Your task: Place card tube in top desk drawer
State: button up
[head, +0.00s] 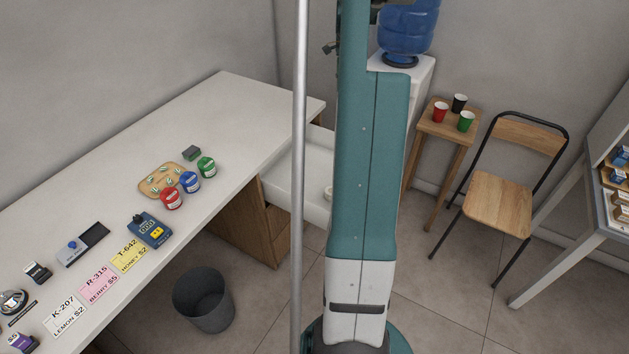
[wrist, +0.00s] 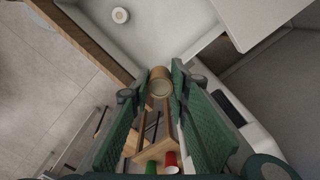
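A brown card tube (wrist: 160,82) sits between the tips of my gripper's two green fingers (wrist: 161,88) in the wrist view. The fingers appear closed on its sides. The open top desk drawer (head: 316,155) has a white inside. In the wrist view the drawer (wrist: 180,35) lies beyond the fingertips, at the top of the picture. A small round cream item (wrist: 120,15) lies in it, partly visible in the head view (head: 328,193). The tube and my gripper are hidden behind my teal arm in the head view.
The white desk (head: 130,140) carries coloured jars (head: 190,182), a wooden tray (head: 160,180), a card reader (head: 148,230) and price cards (head: 98,284). A grey bin (head: 204,300) stands below. A stool (head: 447,130) with cups and a chair (head: 497,190) stand to the right.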

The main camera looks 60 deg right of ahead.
notch_tip(320, 180, down, 30)
jog(key=s, duration=0.2)
jog(key=shift+s+d+r, duration=0.25)
jog(key=shift+s+d, duration=0.05)
jog(key=shift+s, duration=0.05)
jog(key=shift+f+b, duration=0.55)
jog(key=shift+f, duration=2.55)
jog(key=shift+f+b, duration=0.3)
jog(key=shift+f, duration=1.55)
jog(key=shift+f, duration=0.2)
jog(key=o, duration=0.7)
jog(key=shift+c, duration=0.2)
